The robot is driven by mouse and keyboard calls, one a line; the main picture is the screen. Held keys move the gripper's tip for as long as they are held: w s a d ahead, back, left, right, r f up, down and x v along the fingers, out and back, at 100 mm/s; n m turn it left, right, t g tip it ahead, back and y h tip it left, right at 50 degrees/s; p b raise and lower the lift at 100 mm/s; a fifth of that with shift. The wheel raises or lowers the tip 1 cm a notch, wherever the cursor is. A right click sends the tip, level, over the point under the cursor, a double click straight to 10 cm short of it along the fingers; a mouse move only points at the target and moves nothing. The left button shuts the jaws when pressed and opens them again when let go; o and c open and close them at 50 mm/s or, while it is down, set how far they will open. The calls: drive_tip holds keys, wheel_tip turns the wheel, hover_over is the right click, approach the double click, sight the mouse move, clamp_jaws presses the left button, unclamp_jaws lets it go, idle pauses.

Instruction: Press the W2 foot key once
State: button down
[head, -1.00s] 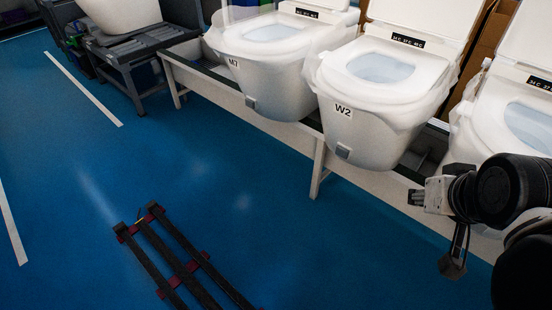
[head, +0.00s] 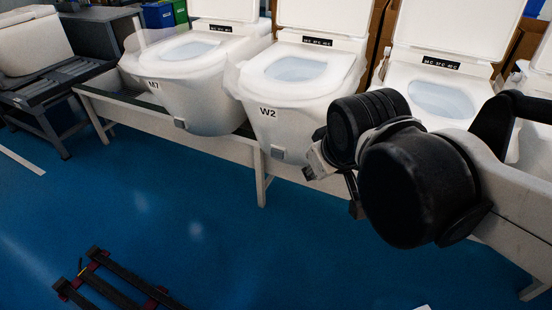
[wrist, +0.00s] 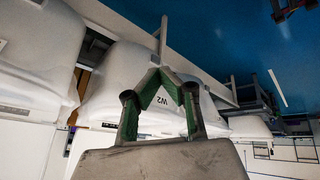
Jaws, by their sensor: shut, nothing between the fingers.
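The W2 toilet (head: 262,92) is white, with a black "W2" label on its front. Its foot key (head: 277,152) is a small grey patch low on the front of the bowl. My gripper (head: 312,163) is just right of this key in the head view, partly hidden by my black wrist; I cannot tell its depth gap to the bowl. In the wrist view, my gripper (wrist: 160,70) has its green-lined fingers shut at the tips, with nothing held.
The M7 toilet (head: 190,95), with its own grey key (head: 179,123), stands left of W2. Another toilet (head: 440,100) stands to the right, partly behind my arm. A pale bench frame (head: 260,180) runs beneath them. The blue floor (head: 190,220) in front is mostly clear.

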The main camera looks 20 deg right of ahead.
sight(277, 154)
drive_tip(key=w+f+n+g+h+b, duration=0.1)
drive_tip(key=w+f+n+h+b, duration=0.2)
drive_tip(key=w+f+n+b, duration=0.5)
drive_tip(key=w+f+n+g+h+b, duration=0.1)
drive_tip(key=w+f+n+h+b, duration=0.3)
drive_tip(key=w, duration=0.9)
drive_tip(key=w+a+f+n+h+b, duration=0.1)
drive_tip(key=w+a+f+n+b, duration=0.1)
drive_tip(key=w+f, duration=0.4)
drive_tip(key=w+a+f+n+g+h+b, duration=0.1)
drive_tip(key=w+f+n, duration=0.4)
drive_tip(key=f, duration=0.9)
drive_tip(key=shift+w+a+f+n+h+b, duration=0.35)
drive_tip(key=shift+w+a+b, duration=0.55)
drive_tip(key=shift+b, duration=0.35)
drive_tip(key=shift+w+d, duration=0.1)
drive_tip(key=w+d, duration=0.5)
drive_tip(key=w, duration=0.1)
drive_tip(key=shift+w+d, duration=0.3)
drive_tip(key=shift+w+d, duration=0.15)
drive_tip(key=shift+w+d, duration=0.15)
drive_tip(key=shift+w, duration=0.05)
